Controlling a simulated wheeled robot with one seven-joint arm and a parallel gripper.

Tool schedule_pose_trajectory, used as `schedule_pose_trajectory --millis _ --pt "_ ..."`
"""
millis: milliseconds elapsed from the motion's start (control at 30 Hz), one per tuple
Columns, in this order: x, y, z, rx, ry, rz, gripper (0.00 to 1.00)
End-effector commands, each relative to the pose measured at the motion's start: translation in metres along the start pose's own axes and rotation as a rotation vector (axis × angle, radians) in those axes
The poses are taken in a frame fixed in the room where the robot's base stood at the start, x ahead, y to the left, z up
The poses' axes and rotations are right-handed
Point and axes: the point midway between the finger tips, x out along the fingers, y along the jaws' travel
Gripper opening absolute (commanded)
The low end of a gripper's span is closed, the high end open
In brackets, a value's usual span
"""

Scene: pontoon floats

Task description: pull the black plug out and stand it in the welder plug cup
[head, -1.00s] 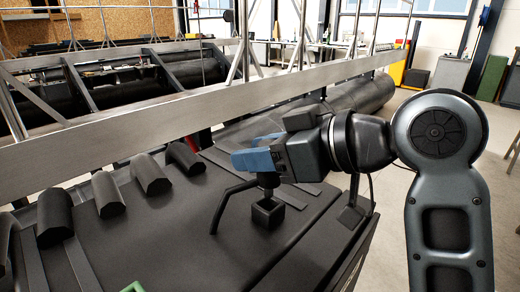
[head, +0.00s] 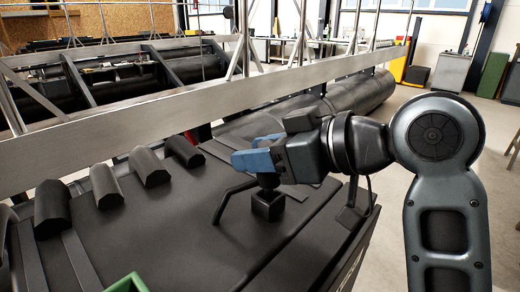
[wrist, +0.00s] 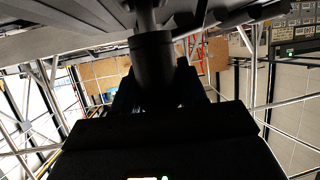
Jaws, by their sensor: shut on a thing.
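My gripper (head: 258,162) has blue fingers and is shut on the black plug (head: 268,181), which hangs upright below them. The wrist view shows the plug as a dark cylinder (wrist: 153,62) between the dark fingers (wrist: 155,92). A stiff black cable bends from the plug down to the left. A small square black cup (head: 267,207) stands on the dark deck directly below the plug. The plug's lower end meets the cup's top; I cannot tell how deep it sits. The fingers are above the cup.
Several dark ridged blocks (head: 105,187) stand along the deck's far left. A green-rimmed container (head: 127,283) shows at the bottom edge. A long grey rail (head: 170,109) crosses behind my gripper. The dark deck (head: 165,235) left of the cup is mostly clear.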

Motion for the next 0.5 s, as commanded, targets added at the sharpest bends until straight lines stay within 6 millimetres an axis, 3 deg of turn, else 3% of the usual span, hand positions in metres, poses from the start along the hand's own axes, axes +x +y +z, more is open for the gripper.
schedule_pose_trajectory --millis 500 --pt "0.005 0.000 0.012 0.001 0.000 0.000 0.08"
